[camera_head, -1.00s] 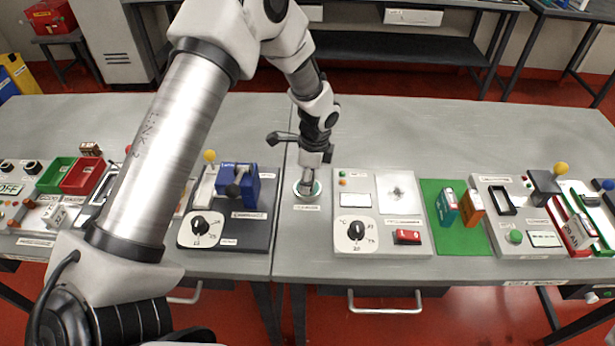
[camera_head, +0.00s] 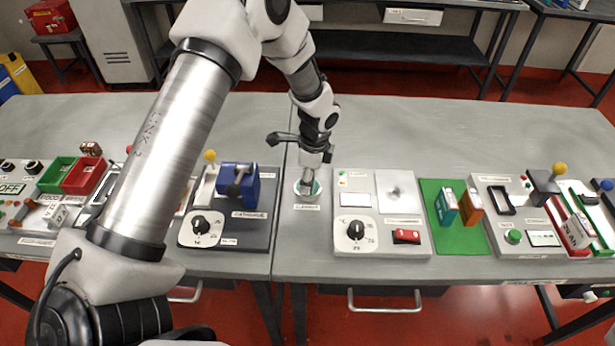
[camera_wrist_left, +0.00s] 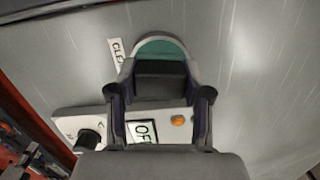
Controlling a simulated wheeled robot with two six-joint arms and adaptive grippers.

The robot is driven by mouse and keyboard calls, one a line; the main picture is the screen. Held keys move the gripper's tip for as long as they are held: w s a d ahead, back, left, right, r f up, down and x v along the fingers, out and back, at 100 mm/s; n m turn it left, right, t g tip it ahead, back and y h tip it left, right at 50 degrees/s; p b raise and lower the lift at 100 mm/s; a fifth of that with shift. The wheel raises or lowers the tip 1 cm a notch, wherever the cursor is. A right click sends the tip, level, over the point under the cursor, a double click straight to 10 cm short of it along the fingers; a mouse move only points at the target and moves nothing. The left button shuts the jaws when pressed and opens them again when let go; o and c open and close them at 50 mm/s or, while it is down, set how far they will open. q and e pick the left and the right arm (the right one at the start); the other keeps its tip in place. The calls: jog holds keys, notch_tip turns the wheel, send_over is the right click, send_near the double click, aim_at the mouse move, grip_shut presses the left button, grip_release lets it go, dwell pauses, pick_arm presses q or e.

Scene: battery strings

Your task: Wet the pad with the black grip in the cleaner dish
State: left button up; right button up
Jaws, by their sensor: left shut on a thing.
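My left gripper (camera_head: 310,182) points down at the cleaner dish (camera_head: 298,190), a small round pale dish with a teal inside. In the left wrist view its fingers (camera_wrist_left: 160,100) are shut on a black block, the black grip (camera_wrist_left: 160,82). The dish's teal inside (camera_wrist_left: 160,46) shows just beyond the grip. The pad's wetting face is hidden under the grip, so I cannot tell whether it touches the liquid. My right gripper is not in view.
A label lies by the dish. To the right is a grey panel (camera_head: 379,247) with a dial, a red switch and a metal plate. To the left a dark panel (camera_head: 258,228) carries a blue device (camera_head: 238,184). Grey table behind the dish is clear.

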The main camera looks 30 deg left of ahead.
pick_arm(q)
jog(key=shift+s+f, duration=0.1)
dwell(0.4)
notch_tip(320, 180, up, 7)
jog(key=p, duration=0.6)
jog(key=shift+p, duration=0.3)
dwell(0.4)
